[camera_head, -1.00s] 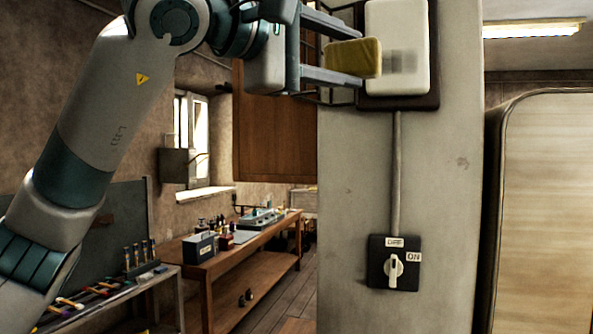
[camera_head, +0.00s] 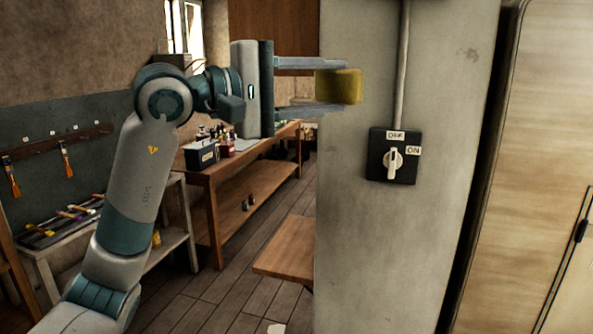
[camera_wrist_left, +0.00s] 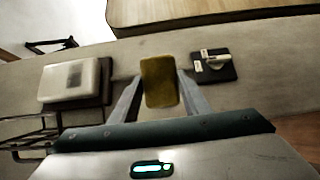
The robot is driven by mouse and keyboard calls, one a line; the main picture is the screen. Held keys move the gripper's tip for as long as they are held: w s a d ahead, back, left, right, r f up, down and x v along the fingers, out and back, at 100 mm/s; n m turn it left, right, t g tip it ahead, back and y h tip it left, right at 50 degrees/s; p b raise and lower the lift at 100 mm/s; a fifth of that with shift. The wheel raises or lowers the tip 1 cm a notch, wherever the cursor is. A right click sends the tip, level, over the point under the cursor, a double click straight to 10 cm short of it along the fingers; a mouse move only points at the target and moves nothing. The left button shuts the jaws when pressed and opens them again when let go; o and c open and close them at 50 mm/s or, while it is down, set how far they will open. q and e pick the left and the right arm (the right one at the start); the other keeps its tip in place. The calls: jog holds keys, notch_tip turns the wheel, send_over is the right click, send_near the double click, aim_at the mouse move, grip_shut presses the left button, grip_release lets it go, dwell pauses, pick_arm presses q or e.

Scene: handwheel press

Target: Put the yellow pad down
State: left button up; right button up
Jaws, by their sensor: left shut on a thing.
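The yellow pad (camera_head: 339,86) is a small mustard-yellow block. My left gripper (camera_head: 335,86) is shut on it and holds it in the air, level with the upper part of the grey pillar. In the left wrist view the yellow pad (camera_wrist_left: 159,82) sits between the two fingers of the left gripper (camera_wrist_left: 160,90). The pad appears in front of the pillar; I cannot tell how large the gap is. My right gripper is not in view.
The pillar (camera_head: 420,250) carries a rotary switch (camera_head: 392,156) marked OFF and ON. The left wrist view shows a white panel (camera_wrist_left: 72,80) on the pillar. A small wooden surface (camera_head: 288,250) stands low at the pillar's left. A wooden workbench (camera_head: 235,155) and a pale cabinet (camera_head: 540,160) flank the pillar.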

pick_arm(q)
jog(key=a+f+n+t+y+b, duration=0.1)
jog(key=a+f, duration=0.3)
jog(key=f, duration=0.6)
jog(key=a+f+n+t, duration=0.1)
jog(key=a+f, duration=0.3)
jog(key=f, duration=0.6)
jog(key=a+f+t+y+b, duration=0.1)
jog(key=a+f, duration=0.3)
jog(key=f, duration=0.6)
jog(key=s+a+f+n+t+y, duration=0.1)
jog(key=s+a+f, duration=0.3)
jog(key=f, duration=0.3)
jog(key=s+a+f+n+t+y+b, duration=0.1)
jog(key=s+a+f+n+t+y, duration=0.1)
jog(key=s+a+f, duration=0.2)
jog(key=s+a+f+n+t+y, duration=0.1)
jog(key=s+a+f, duration=0.3)
jog(key=f, duration=0.6)
jog(key=shift+a+f+n+t+y+b, duration=0.35)
jog(key=shift+a+n+y, duration=0.1)
jog(key=shift+y, duration=0.15)
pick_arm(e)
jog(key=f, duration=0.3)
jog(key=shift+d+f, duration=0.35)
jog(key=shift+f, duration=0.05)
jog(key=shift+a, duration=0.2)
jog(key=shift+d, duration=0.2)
